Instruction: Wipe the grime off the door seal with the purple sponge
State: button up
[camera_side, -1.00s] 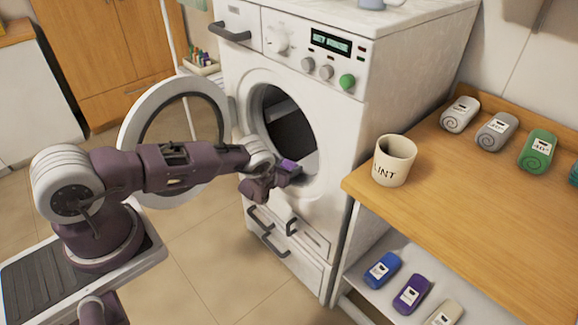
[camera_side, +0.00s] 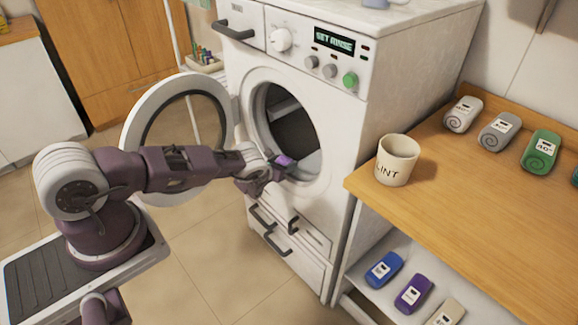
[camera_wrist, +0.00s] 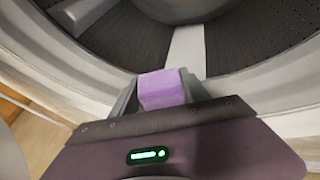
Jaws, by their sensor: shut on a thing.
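My gripper (camera_side: 284,165) is shut on the purple sponge (camera_side: 285,160) at the lower left of the washing machine's round opening. In the wrist view the sponge (camera_wrist: 162,88) sits between the grey fingers, its end pointing toward the drum. The pale door seal (camera_wrist: 245,88) curves around the opening just beyond the sponge. In the side view the seal (camera_side: 262,125) rings the dark drum. The sponge is at or close to the lower seal; I cannot tell whether it touches. No grime can be made out, and the gripper covers part of the lower rim.
The round door (camera_side: 133,133) stands open to the left, behind my arm. Blue and purple items lie on the shelf (camera_side: 362,270) below. The floor in front is clear.

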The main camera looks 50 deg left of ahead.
aim_at(292, 173)
jog(key=shift+d+f, duration=0.2)
jog(key=shift+d, duration=1.75)
jog(key=shift+a, duration=2.05)
jog(key=shift+d+r, duration=0.15)
jog(key=shift+d, duration=1.75)
jog(key=shift+a, duration=1.9)
jog(key=shift+d, duration=2.05)
jog(key=shift+a, duration=2.05)
jog(key=shift+d, duration=2.05)
jog(key=shift+r, duration=2.9)
